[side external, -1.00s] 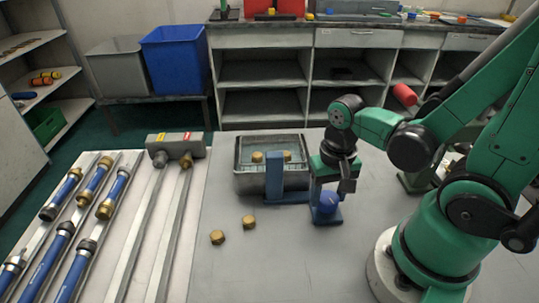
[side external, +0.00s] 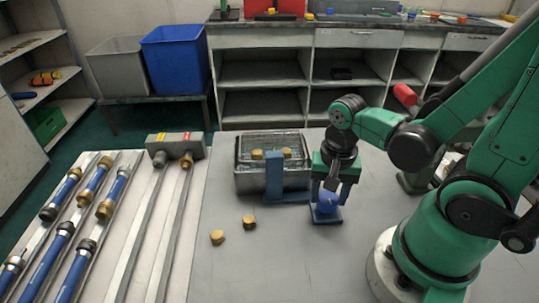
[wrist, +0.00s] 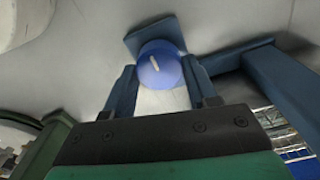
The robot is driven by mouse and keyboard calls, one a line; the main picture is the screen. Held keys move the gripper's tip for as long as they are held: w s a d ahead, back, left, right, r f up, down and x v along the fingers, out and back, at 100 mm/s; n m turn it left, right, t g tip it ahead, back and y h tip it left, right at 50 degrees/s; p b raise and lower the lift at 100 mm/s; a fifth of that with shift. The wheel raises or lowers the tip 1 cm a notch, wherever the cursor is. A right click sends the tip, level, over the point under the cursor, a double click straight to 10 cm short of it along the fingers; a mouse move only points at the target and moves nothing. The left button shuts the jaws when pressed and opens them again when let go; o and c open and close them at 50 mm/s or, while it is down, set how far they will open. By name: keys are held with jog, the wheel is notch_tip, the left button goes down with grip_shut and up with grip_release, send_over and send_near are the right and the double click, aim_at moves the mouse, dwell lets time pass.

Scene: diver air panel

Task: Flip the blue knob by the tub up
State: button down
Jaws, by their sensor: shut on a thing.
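The blue knob (side external: 327,204) is round and sits on a blue bracket (side external: 329,219) on the table, just right of the tub (side external: 250,184). In the wrist view the knob (wrist: 160,66) shows a short pale mark on its face. My gripper (side external: 330,196) points down at the knob from above. Its two fingers lie on either side of the knob in the wrist view, and my gripper (wrist: 161,76) is shut on it. The fingers hide part of the knob's sides.
A blue upright bracket (side external: 274,176) stands between the knob and the tub's front. Brass nuts (side external: 249,221) lie on the table at the left, and others are in the tub. Blue hoses (side external: 60,246) lie farther left. The table in front of the knob is clear.

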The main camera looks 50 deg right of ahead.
aim_at(328, 196)
jog(key=shift+c, duration=1.3)
grip_release()
jog(key=shift+r, duration=0.1)
jog(key=shift+r, duration=2.75)
jog(key=shift+w, duration=0.1)
jog(key=w+a+r+n+t, duration=0.2)
jog(key=w+r+n+t, duration=0.3)
jog(key=n, duration=0.6)
jog(key=w+t, duration=0.2)
jog(key=shift+w+a+r, duration=0.15)
jog(key=shift+w, duration=0.15)
